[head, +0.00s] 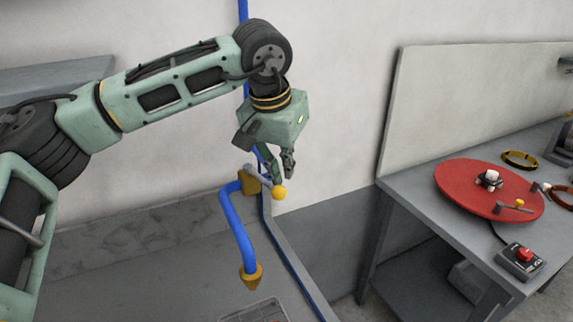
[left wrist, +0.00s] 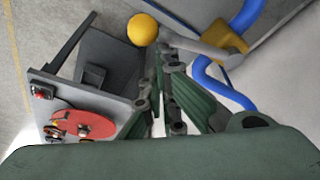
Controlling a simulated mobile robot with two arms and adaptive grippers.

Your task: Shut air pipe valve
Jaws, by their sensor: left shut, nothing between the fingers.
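A blue air pipe (head: 235,220) runs down the wall and bends out to an orange-yellow nozzle (head: 251,276). A yellow valve body (head: 249,181) sits on the pipe, with a grey lever (head: 262,180) ending in a yellow ball knob (head: 279,193). My left gripper (head: 282,176) is shut and empty, its fingers pointing down just above the lever near the knob. In the left wrist view, the knob (left wrist: 143,29) and lever (left wrist: 197,47) lie just beyond the fingertips; I cannot tell whether they touch. The valve body (left wrist: 230,42) is at upper right. My right gripper is out of view.
A grey workbench (head: 400,187) stands at the right with a red turntable (head: 465,190), a control box with a red knob (head: 521,261) and copper coils (head: 519,160). A light panel (head: 470,110) rises behind it. A floor gap lies between pipe and bench.

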